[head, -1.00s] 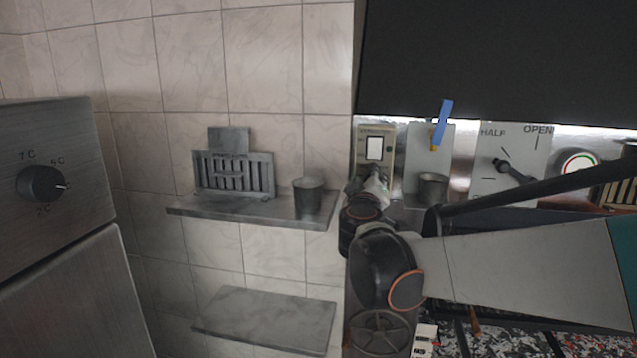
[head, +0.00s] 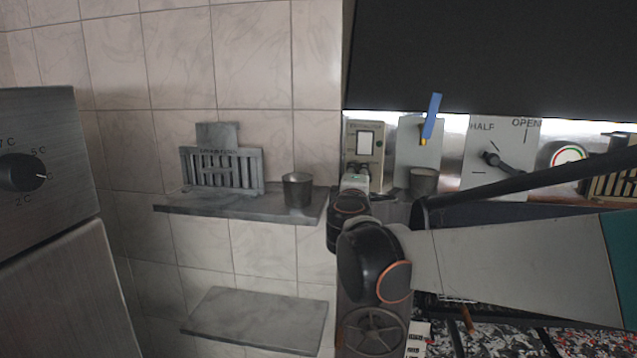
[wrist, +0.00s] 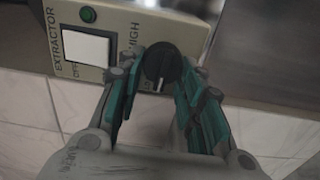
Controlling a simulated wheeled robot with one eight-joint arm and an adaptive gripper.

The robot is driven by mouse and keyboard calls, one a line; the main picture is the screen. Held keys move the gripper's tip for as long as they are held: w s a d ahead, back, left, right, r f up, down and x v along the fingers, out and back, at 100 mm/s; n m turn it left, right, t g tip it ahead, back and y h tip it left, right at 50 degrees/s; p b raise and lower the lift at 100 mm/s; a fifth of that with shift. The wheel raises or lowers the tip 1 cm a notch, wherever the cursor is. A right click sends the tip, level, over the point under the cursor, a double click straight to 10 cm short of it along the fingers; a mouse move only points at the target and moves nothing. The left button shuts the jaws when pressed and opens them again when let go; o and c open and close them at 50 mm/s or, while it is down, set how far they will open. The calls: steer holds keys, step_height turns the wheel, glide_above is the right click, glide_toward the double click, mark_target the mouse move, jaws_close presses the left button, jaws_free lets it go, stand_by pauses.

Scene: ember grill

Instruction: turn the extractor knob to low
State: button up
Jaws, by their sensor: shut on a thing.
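The extractor panel (wrist: 125,40) is a pale box with a white switch (wrist: 86,46), a green lamp (wrist: 88,14) and the words EXTRACTOR, OFF and HIGH. The black extractor knob (wrist: 162,65) is on its lower face. A pale mark on the knob points toward the bottom of the wrist view. My gripper (wrist: 163,76) is shut on the knob, with one teal-padded finger on each side. The label below the knob is partly hidden by a finger. In the head view the panel (head: 378,146) shows above my gripper (head: 355,180), and the knob is hidden.
A stone shelf (head: 235,208) at left holds a metal cup (head: 297,190) and a slotted rack (head: 222,170). Another cup (head: 423,182) stands right of the panel. A lever (head: 500,162) marked HALF and OPEN is further right. A steel unit (head: 50,140) is at far left.

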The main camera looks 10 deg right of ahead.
steer(key=shift+s+a+r+n, duration=0.1)
steer(key=shift+s+a+n, duration=0.15)
steer(key=shift+n, duration=0.15)
steer(key=o, duration=0.9)
steer(key=shift+o, duration=0.2)
steer(key=shift+w, duration=0.1)
